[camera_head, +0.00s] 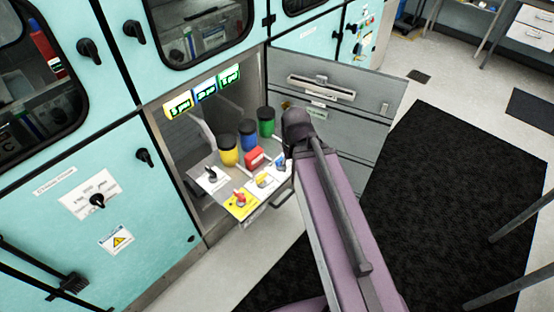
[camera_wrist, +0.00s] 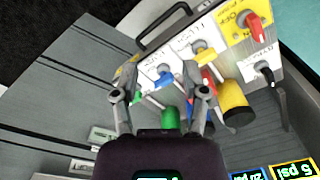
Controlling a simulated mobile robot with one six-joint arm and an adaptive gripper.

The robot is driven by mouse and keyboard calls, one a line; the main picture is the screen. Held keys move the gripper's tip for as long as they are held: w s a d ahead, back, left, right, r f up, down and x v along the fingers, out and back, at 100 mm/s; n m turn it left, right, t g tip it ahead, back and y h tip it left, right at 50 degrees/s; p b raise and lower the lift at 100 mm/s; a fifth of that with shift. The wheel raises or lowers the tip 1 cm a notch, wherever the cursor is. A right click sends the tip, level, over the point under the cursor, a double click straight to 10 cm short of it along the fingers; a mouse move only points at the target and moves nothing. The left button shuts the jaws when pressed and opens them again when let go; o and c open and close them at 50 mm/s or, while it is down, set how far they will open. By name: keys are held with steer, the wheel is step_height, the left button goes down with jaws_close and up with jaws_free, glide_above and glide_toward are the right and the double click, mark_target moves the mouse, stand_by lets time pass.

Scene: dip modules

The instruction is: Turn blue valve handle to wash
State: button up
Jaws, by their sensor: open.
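The blue valve handle (camera_wrist: 162,81) sits on a white label plate at the end of the valve panel. In the wrist view it lies between the spread fingers of my gripper (camera_wrist: 160,70), which is open and empty. I cannot tell how close the fingers are to the handle or whether they touch it. In the head view the blue handle (camera_head: 281,163) shows just left of my wrist, which hides most of my gripper. The small print on the blue valve's plate is too blurred to read.
Beside it are a yellow handle (camera_head: 264,180), a red handle (camera_head: 240,198) on a yellow plate and a black handle (camera_head: 211,176). Behind stand yellow (camera_head: 228,151), blue (camera_head: 247,135) and green (camera_head: 266,122) cylinders and a red block (camera_head: 256,160). A grey door (camera_head: 335,125) stands open at right.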

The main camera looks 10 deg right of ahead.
steer(key=shift+s+a, duration=0.1)
steer(key=shift+a, duration=0.15)
steer(key=m+b, duration=0.2)
steer(key=m, duration=0.9)
glide_above(281, 158)
steer(key=shift+f, duration=0.8)
steer(key=shift+f, duration=0.15)
step_height(281, 158, down, 13)
steer(key=b, duration=1.3)
steer(key=shift+f, duration=0.2)
